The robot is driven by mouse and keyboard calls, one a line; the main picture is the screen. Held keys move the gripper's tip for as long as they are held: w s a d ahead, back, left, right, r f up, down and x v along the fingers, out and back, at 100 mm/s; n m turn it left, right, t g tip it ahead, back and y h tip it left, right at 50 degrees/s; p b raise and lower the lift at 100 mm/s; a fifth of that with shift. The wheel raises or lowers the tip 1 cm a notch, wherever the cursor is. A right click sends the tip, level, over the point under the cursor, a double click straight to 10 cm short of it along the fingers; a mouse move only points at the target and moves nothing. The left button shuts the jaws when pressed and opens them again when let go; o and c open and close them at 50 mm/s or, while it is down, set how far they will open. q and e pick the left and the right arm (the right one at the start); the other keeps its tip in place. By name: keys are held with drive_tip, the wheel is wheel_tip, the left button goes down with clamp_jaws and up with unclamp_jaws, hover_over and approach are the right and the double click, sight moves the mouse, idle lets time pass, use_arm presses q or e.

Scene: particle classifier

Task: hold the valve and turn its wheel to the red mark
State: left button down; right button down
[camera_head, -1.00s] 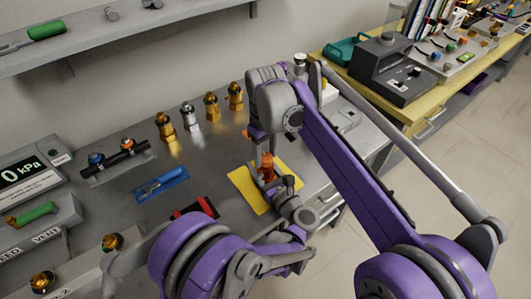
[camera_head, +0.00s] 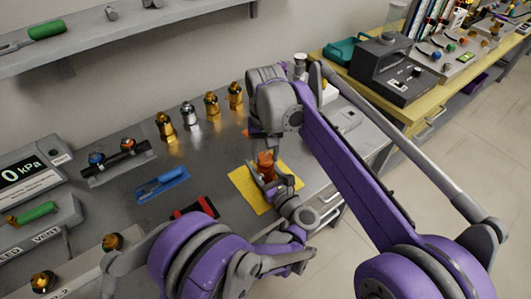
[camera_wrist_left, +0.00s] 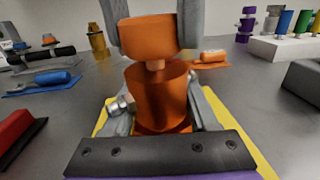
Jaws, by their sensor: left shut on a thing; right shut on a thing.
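The orange valve (camera_head: 265,163) stands upright over the yellow mat (camera_head: 245,190) in the head view. In the left wrist view its cylindrical body (camera_wrist_left: 158,98) and its wider wheel on top (camera_wrist_left: 150,38) fill the middle. My left gripper (camera_head: 271,180) is low at the mat and shut on the valve body, a finger on each side. My right gripper (camera_head: 263,144) comes down from above and is shut on the wheel, its fingers on either side of it (camera_wrist_left: 150,22). I cannot make out the red mark.
A blue-handled tool (camera_head: 161,184) and a red and black tool (camera_head: 195,208) lie left of the mat. Several brass and silver fittings (camera_head: 190,118) stand behind. A gauge box (camera_head: 25,178) is at the far left. The grey bench is clear between these.

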sight(265, 156)
idle(0.4)
drive_tip(key=shift+c, duration=1.4)
unclamp_jaws()
wheel_tip(265, 156, up, 12)
use_arm(q)
drive_tip(key=shift+c, duration=0.5)
unclamp_jaws()
